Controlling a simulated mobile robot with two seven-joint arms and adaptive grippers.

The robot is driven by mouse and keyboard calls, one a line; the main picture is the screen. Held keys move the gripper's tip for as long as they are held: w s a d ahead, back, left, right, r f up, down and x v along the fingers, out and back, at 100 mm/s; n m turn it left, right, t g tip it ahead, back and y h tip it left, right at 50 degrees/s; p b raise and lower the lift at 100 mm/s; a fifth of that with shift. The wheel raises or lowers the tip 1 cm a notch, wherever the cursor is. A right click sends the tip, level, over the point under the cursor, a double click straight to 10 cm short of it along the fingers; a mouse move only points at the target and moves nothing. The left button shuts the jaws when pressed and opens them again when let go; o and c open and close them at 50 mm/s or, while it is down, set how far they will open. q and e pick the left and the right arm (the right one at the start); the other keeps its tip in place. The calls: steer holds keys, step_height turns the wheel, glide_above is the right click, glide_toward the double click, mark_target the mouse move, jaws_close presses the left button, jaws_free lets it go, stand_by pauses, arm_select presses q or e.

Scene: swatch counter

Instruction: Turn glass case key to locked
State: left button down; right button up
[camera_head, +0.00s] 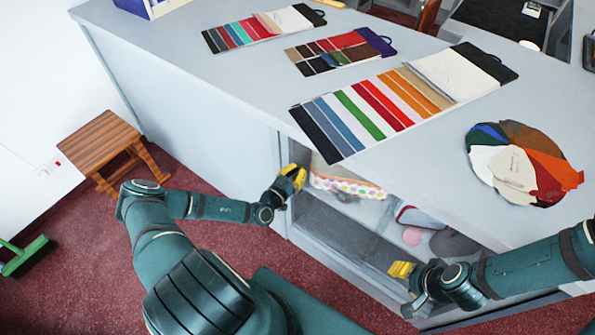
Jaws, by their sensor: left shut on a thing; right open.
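The glass case (345,228) is built into the front of the grey counter, below its top, and holds several soft items. My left gripper (294,176), with yellow fingertips, is at the upper left of the case, by its frame. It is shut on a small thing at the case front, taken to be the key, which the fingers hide. I cannot tell which way the key is turned. My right gripper (402,270) is open and empty in front of the lower right part of the case.
The counter top (240,75) carries a large striped swatch card (375,110), smaller swatch cards (340,50) and a round fan of coloured swatches (520,165). A wooden stool (98,142) stands at the left, with a green broom (30,257) nearby. Red floor is clear between.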

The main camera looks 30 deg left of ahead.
arm_select(q)
steer(key=shift+r+m, duration=0.1)
steer(key=shift+m, duration=0.3)
steer(key=m+p, duration=0.1)
steer(key=m, duration=0.1)
steer(key=shift+d+m+p, duration=0.15)
steer(key=shift+m+p, duration=0.2)
steer(key=shift+m, duration=0.05)
steer(key=m+p, duration=0.1)
steer(key=m, duration=0.1)
steer(key=m+p, duration=0.1)
steer(key=m, duration=0.2)
steer(key=shift+d+m, duration=0.2)
steer(key=shift+m, duration=0.1)
steer(key=m, duration=0.3)
steer(key=m+p, duration=0.1)
steer(key=shift+d+f, duration=0.1)
steer(key=shift+f, duration=0.2)
steer(key=m+p, duration=0.1)
steer(key=m, duration=0.3)
steer(key=shift+f, duration=0.2)
steer(key=shift+m, duration=0.5)
steer(key=c, duration=1.1)
jaws_free()
steer(key=shift+c, duration=0.2)
